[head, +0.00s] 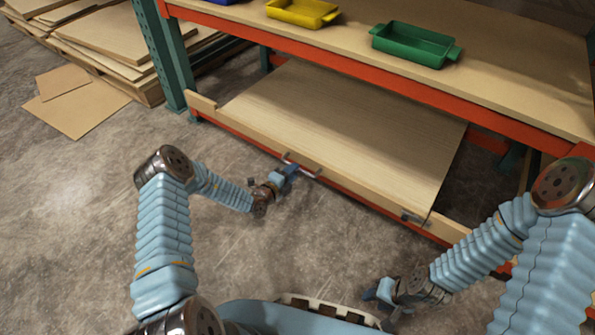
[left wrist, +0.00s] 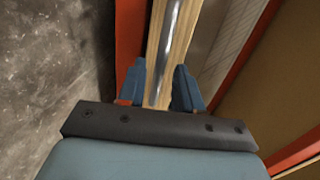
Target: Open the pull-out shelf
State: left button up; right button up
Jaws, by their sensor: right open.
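The pull-out shelf (head: 350,125) is a wide wooden board low in the rack, under the upper worktop. Its wooden front edge lies along the lower orange beam. A metal handle (head: 303,166) is on that front edge, and in the left wrist view a metal bar (left wrist: 172,45) runs along the wood. My left gripper (head: 290,170) is at the handle, its fingers apart on either side of the bar (left wrist: 158,88); contact cannot be told. My right gripper (head: 372,294) is open and empty, low in front of the rack, away from the shelf.
A yellow bin (head: 303,12) and a green bin (head: 414,45) stand on the upper worktop (head: 500,75). A green rack post (head: 165,55) stands at the left. Wooden boards (head: 110,35) are stacked at the far left. The concrete floor before the rack is clear.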

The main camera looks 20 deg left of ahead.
pick_arm(q)
jog(key=shift+b+x, duration=0.3)
jog(key=shift+x, duration=1.5)
jog(key=shift+c, duration=0.2)
grip_shut()
